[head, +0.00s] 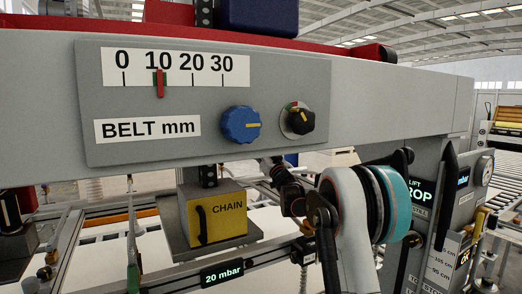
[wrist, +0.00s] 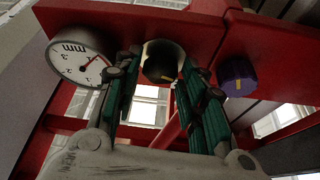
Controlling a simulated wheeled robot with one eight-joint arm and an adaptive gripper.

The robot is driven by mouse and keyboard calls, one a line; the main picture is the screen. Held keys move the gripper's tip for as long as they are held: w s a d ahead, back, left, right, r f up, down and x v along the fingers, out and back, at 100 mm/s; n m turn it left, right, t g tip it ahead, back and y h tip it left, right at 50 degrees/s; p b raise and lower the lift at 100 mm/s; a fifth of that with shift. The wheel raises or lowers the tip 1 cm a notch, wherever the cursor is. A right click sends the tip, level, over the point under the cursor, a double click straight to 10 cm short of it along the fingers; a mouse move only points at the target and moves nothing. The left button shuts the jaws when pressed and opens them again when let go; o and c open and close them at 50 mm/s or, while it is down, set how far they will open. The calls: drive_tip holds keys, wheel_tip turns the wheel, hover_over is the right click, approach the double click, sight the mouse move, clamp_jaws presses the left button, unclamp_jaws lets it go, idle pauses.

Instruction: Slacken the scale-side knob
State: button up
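A purple knob (wrist: 237,80) with a pale mark is further right. My gripper (wrist: 166,72) is open, its green-padded fingers on either side of the black knob; I cannot tell whether they touch it. In the head view, a grey panel (head: 270,80) has a BELT mm scale (head: 176,68) with its red-and-green pointer near 10.
My arm (head: 350,215) is at the right, near a dark control panel (head: 464,225). Red frame bars lie behind the fingers in the wrist view.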

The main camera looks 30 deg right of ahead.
drive_tip(key=c, duration=0.4)
drive_tip(key=shift+d+n, duration=0.1)
drive_tip(key=shift+n, duration=0.4)
drive_tip(key=shift+d+n+g+y, duration=0.15)
drive_tip(key=shift+n+y, duration=0.7)
drive_tip(key=shift+n, duration=0.6)
drive_tip(key=shift+a+n+g+y, duration=0.1)
drive_tip(key=shift+n+y, duration=0.7)
drive_tip(key=shift+n, duration=0.7)
drive_tip(key=shift+d+n+g+y, duration=0.15)
drive_tip(key=shift+n+y, duration=0.7)
drive_tip(key=shift+n, duration=0.6)
drive_tip(key=o, duration=0.7)
drive_tip(key=shift+o, duration=0.2)
drive_tip(key=shift+s, duration=0.1)
